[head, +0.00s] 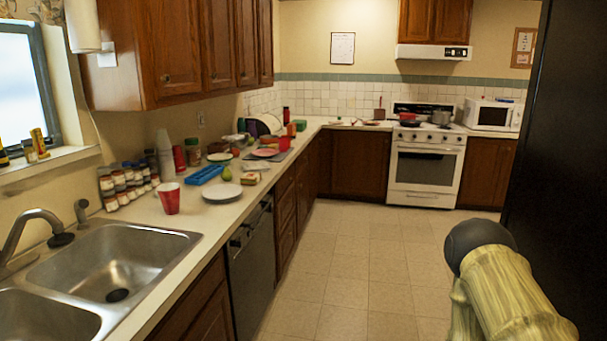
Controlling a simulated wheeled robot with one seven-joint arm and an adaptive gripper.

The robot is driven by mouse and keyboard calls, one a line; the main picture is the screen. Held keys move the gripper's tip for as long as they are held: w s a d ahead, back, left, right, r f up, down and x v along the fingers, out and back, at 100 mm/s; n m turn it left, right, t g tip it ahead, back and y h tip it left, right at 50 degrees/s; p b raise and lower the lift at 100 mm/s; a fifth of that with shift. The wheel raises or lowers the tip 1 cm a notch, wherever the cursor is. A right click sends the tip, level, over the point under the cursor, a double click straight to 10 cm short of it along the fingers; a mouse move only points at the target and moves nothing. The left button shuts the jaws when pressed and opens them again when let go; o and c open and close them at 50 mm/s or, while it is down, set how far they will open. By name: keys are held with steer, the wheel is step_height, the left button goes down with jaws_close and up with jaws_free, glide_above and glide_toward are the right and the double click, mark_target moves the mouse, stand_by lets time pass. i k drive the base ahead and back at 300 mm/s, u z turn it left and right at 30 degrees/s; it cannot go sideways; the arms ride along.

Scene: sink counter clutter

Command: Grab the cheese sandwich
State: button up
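I cannot pick out the cheese sandwich with certainty. A small, pale, squarish item with reddish edges (250,178) lies on the counter (150,222) just beyond the white plate (222,192). It may be the sandwich, but it is too small to tell. My gripper is not in view. Part of my arm, yellowish with a dark rounded end, shows at the lower right, over the floor and well apart from the counter.
A red cup (169,198), a blue tray (205,174) and several spice jars (122,186) crowd the left counter. The double sink (115,262) is nearest. A dishwasher (251,266) sits below. The tiled floor (345,262) is clear. A stove (426,168) stands at the back.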

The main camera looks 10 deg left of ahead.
mark_target(249, 178)
steer(key=z, duration=0.4)
steer(key=i, duration=1.6)
steer(key=u, duration=0.6)
steer(key=i, duration=1.15)
steer(key=u, duration=1)
